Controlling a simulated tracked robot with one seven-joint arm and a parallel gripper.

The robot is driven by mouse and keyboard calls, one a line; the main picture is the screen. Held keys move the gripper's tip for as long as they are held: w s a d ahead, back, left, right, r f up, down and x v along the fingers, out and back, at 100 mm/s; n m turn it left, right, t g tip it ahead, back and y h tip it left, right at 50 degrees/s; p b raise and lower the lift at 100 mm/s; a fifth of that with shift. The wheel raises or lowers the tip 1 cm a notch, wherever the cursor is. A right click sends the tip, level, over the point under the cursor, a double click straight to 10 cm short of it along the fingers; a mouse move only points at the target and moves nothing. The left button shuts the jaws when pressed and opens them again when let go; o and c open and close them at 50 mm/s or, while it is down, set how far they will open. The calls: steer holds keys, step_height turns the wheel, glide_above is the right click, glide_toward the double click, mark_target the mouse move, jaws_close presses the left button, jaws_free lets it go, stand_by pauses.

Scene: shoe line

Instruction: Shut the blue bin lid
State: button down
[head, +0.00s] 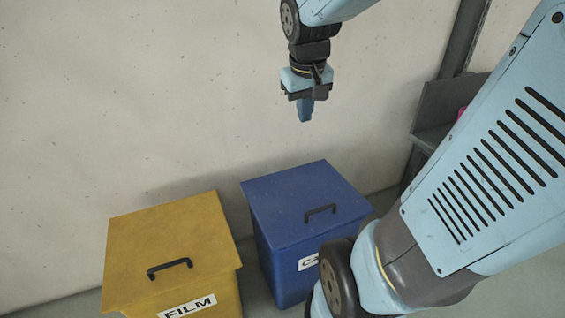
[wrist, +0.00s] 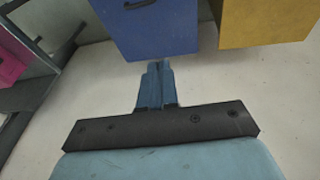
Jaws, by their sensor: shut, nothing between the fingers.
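The blue bin (head: 285,255) stands against the wall, and its blue lid (head: 300,198) lies flat over the top, shut as far as I can see. A black handle (head: 320,211) sits near the lid's front edge. A white label on the bin's front is partly hidden by my arm. My gripper (head: 305,112) is shut and empty, pointing down in the air above and behind the lid, apart from it. In the wrist view my shut fingers (wrist: 157,72) show below the blue lid (wrist: 155,30), with a gap.
A yellow bin (head: 170,250) with a black handle and a FILM label stands left of the blue one, its lid down. A grey shelf unit (head: 438,115) with a pink item stands at the right. The wall (head: 130,90) is bare.

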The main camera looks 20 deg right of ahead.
steer(key=w+d+f+g, duration=0.3)
steer(key=w+d+f, duration=0.4)
steer(key=f, duration=0.4)
steer(key=g+y, duration=0.1)
steer(key=g, duration=0.2)
glide_toward(321, 208)
steer(key=x, duration=0.6)
